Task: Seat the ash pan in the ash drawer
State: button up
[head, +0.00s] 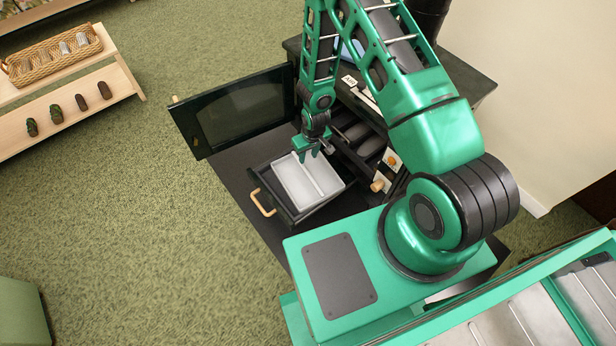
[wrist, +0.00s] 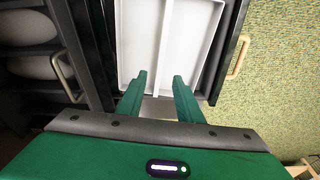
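The ash pan (head: 290,180) is a shallow pale grey tray with a lengthwise divider. It lies within the outline of the dark, pulled-out ash drawer (head: 268,185), which has a wooden handle (head: 262,203). I cannot tell whether the pan rests fully on the drawer floor. My gripper (head: 314,153) is at the pan's far end. In the wrist view, my gripper (wrist: 159,76) has its two green fingers apart with nothing clearly held between them. The pan (wrist: 142,40) stretches ahead of the fingers, and the drawer handle (wrist: 238,57) is at its right.
The dark stove door (head: 245,112) stands open at the left of the drawer. Wood-knobbed controls (head: 378,184) and grey rounded logs (head: 357,132) are at the right. A low wooden shelf (head: 75,110) holds a wicker basket (head: 55,57).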

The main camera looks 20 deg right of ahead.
send_over(307, 172)
jog(key=s, duration=0.1)
notch_tip(307, 172, down, 8)
jog(key=shift+s+a+r, duration=0.1)
jog(key=shift+s, duration=0.05)
jog(key=shift+w+f, duration=0.2)
jog(key=shift+f, duration=0.75)
jog(key=shift+w+f, duration=0.25)
jog(key=shift+f, duration=0.75)
jog(key=shift+w+f, duration=0.2)
jog(key=shift+f, duration=0.75)
jog(key=shift+c, duration=0.4)
grip_shut()
